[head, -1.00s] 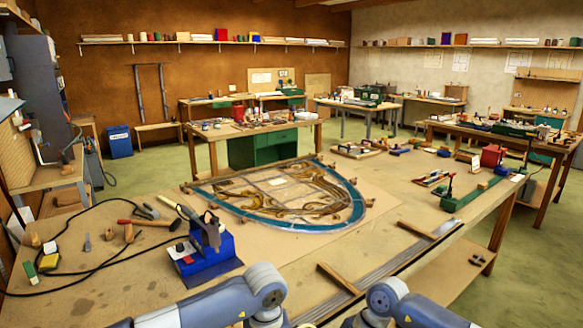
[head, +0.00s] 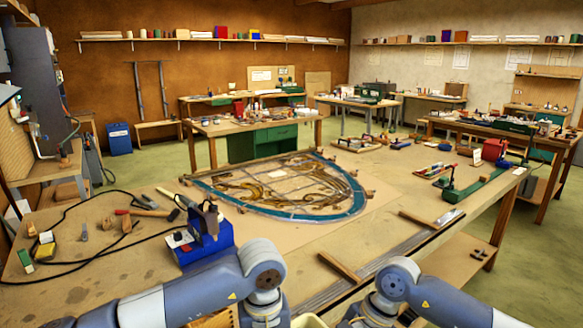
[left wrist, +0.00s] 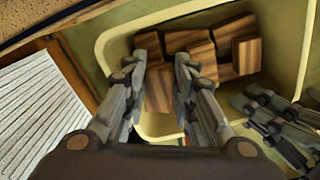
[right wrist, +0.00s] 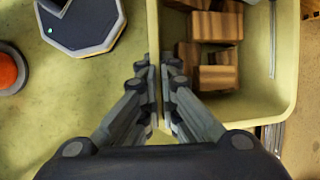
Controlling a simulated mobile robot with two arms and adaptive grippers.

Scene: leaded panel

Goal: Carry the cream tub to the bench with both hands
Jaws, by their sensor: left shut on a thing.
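The cream tub (right wrist: 277,85) is pale yellow and holds several striped brown wooden blocks (right wrist: 215,78). In the left wrist view the tub's rim (left wrist: 101,55) frames the blocks. My left gripper (left wrist: 165,50) reaches over the inside of the tub, its fingers on either side of one wooden block (left wrist: 158,88); contact with the tub's wall is not visible. My right gripper (right wrist: 160,65) has a finger on each side of a tub wall, with a very narrow gap. In the head view only a sliver of the tub (head: 308,321) shows at the bottom edge, and both grippers are out of sight.
The bench (head: 90,270) carries a leaded panel (head: 352,206), a blue device (head: 207,245), cables and hand tools. A wooden bar (head: 340,267) lies near the bench's front edge. A grey plate (right wrist: 78,22) and an orange knob (right wrist: 10,70) are left of the tub.

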